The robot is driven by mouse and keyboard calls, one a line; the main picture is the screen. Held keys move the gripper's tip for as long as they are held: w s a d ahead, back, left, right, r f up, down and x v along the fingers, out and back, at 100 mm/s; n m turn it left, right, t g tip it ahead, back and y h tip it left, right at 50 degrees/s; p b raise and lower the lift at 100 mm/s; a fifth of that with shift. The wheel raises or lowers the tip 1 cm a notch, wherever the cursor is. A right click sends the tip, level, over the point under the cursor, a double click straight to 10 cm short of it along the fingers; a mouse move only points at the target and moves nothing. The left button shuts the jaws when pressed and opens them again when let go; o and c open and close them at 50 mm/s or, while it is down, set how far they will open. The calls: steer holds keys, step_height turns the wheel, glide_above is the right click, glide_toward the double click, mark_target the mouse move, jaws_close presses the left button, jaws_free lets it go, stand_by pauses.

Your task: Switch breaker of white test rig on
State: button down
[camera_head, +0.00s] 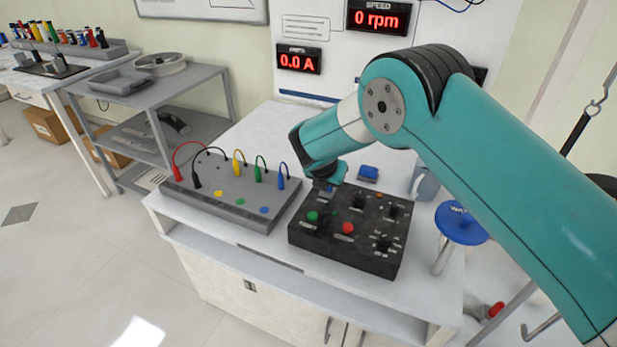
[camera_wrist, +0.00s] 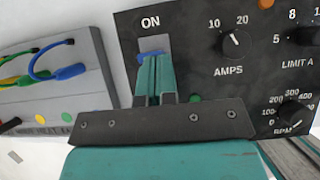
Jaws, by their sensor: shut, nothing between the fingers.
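The white test rig (camera_head: 225,285) is a bench with a black control box (camera_head: 375,262) on top. In the wrist view the box's face (camera_wrist: 190,30) carries a grey breaker plate (camera_wrist: 153,43) under the label ON. A blue breaker lever (camera_wrist: 151,58) shows at my fingertips, partly hidden by them. My gripper (camera_wrist: 157,72) is shut, its fingertips over the plate at the lever. I cannot tell whether they touch, or which way the lever is set. In the head view my gripper (camera_head: 324,186) is at the box's upper left corner.
A grey terminal box (camera_head: 232,195) with coloured leads stands left of the control box. A blue block (camera_head: 368,173), a grey mug (camera_head: 424,185) and a blue-topped stool (camera_head: 460,222) are nearby. Wall displays read 0 rpm (camera_head: 378,18) and 0.0 A (camera_head: 299,61).

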steer(key=shift+w+d+r+g, duration=0.1)
steer(key=shift+w+d+g, duration=0.15)
steer(key=shift+g, duration=0.15)
steer(key=shift+f, duration=0.2)
steer(key=shift+a+r, duration=0.1)
steer(key=shift+a, duration=0.05)
steer(key=shift+r, duration=0.1)
steer(key=shift+s+r+p, duration=0.1)
steer(key=shift+r+p, duration=0.5)
steer(key=shift+r, duration=0.1)
